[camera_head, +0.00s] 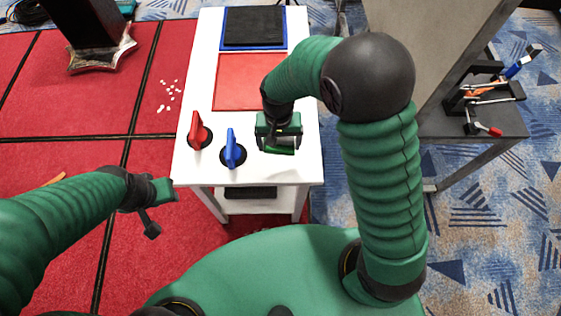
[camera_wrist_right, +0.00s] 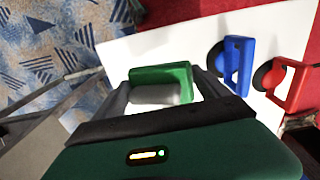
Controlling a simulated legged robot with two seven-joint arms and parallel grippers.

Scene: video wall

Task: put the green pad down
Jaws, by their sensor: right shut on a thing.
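My right gripper (camera_head: 279,135) is over the near right part of the white table (camera_head: 240,170). It is shut on the green pad (camera_head: 281,151), which has a grey side. In the right wrist view the pad (camera_wrist_right: 160,75) sits between the two dark fingers (camera_wrist_right: 163,92), with white tabletop beyond it. I cannot tell whether the pad touches the table. My left gripper (camera_head: 153,205) is left of the table, in front of the red floor, apart from everything; its opening is unclear.
A blue handle (camera_head: 232,148) and a red handle (camera_head: 198,130) stand left of the right gripper. Behind are a red square (camera_head: 245,82) and a black pad (camera_head: 254,25) on a blue square (camera_head: 254,47). A tool holder (camera_head: 483,92) stands at the right.

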